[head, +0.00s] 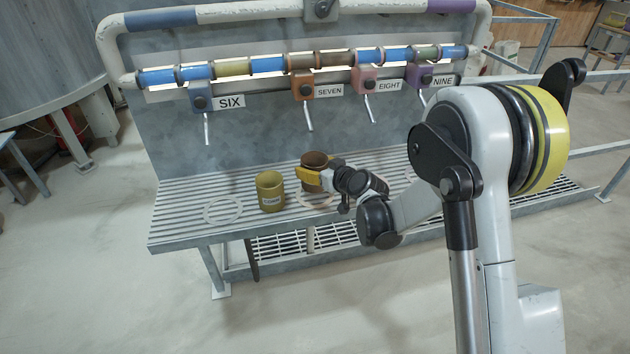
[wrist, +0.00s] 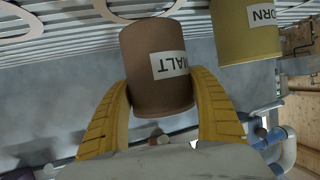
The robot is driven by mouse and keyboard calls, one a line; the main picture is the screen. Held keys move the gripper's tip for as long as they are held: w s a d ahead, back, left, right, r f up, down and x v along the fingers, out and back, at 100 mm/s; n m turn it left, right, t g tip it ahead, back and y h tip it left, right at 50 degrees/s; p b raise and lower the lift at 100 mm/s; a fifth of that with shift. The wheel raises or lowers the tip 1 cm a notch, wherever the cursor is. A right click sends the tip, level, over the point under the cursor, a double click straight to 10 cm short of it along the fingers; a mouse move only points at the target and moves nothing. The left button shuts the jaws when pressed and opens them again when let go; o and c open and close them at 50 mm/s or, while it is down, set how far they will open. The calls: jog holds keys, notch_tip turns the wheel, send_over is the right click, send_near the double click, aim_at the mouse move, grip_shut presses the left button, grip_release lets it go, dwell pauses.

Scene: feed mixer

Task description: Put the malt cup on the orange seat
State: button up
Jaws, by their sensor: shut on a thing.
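The brown malt cup (head: 314,160) is upright over the slatted bench, between the two yellow fingers of my gripper (head: 312,178). In the wrist view, which is upside down, the malt cup (wrist: 157,80) shows its MALT label, with a finger of my gripper (wrist: 163,108) pressed to each side. A ring-shaped seat with a faint orange tint (head: 316,203) lies on the bench just below the cup; part of it (wrist: 138,14) shows past the cup's base in the wrist view. The cup appears slightly above the bench; its exact height is hard to tell.
An olive-yellow corn cup (head: 270,191) stands close left of the malt cup; it also shows in the wrist view (wrist: 240,35). An empty pale ring (head: 223,211) lies further left. Coloured dispensers with hanging levers, including the orange SEVEN one (head: 303,86), are mounted behind.

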jog(key=shift+f+b, duration=0.85)
jog(key=shift+f, duration=1)
jog(key=shift+f, duration=0.2)
jog(key=o, duration=1.2)
jog(key=shift+r, duration=0.1)
